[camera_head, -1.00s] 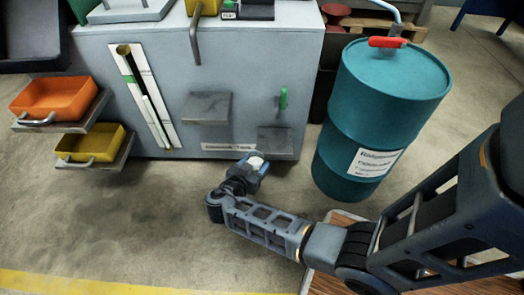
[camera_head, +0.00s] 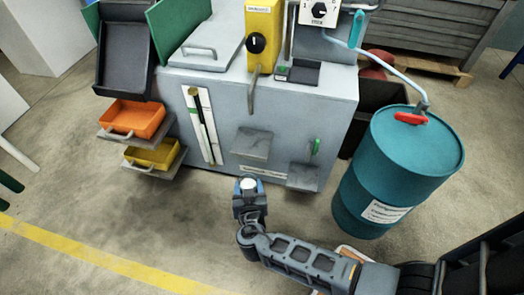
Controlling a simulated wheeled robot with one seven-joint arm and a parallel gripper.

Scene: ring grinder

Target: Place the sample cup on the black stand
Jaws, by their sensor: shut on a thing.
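The white sample cup (camera_head: 249,184) is between the fingers of my gripper (camera_head: 249,190), in front of the grey machine and near the floor in the picture. My gripper is shut on the cup, and only its pale top shows clearly. A flat black block (camera_head: 304,72), probably the black stand, lies on top of the machine, right of the yellow post. Its top looks bare. My gripper is well below and in front of it, apart from it.
Two grey ledges (camera_head: 252,144) (camera_head: 305,176) jut from the machine's front (camera_head: 225,100). Orange (camera_head: 134,117) and yellow (camera_head: 152,154) trays stick out left. A teal drum (camera_head: 395,165) with a pale blue pipe stands right. A yellow post (camera_head: 262,30) rises from the machine.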

